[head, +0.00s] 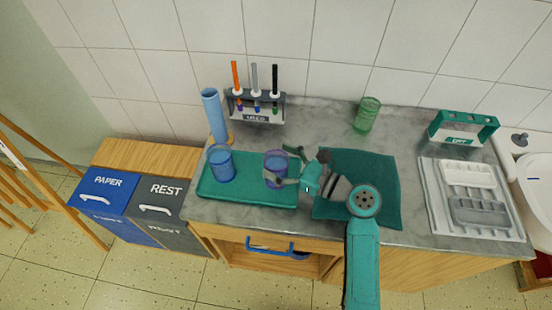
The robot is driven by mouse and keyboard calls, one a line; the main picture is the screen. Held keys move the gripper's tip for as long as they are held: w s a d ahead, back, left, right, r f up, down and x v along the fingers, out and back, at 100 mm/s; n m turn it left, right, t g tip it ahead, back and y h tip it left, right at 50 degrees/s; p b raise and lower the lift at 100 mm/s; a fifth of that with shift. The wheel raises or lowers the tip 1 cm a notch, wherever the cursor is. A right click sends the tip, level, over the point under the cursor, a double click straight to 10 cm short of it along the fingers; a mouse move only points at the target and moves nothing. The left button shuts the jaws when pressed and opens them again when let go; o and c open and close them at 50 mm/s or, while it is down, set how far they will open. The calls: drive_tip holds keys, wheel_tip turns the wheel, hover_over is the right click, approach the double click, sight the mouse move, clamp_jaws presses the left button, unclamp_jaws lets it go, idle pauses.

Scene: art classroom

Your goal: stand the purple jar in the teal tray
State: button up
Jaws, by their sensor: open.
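The purple jar (275,163) stands upright over the right part of the teal tray (238,194) at the left of the counter. My gripper (287,167) reaches in from the right, with its open fingers around or right beside the jar. Part of the jar is hidden by a finger. I cannot tell whether the jar's base rests on the tray. A blue jar (221,165) stands in the left part of the tray.
A dark green mat (384,188) lies right of the tray. Behind stand a blue cylinder (213,115), a marker rack (257,116) and a green glass (367,115).

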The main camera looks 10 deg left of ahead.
drive_tip(key=v, duration=1.1)
drive_tip(key=shift+s+d, duration=0.1)
drive_tip(key=shift+s, duration=0.05)
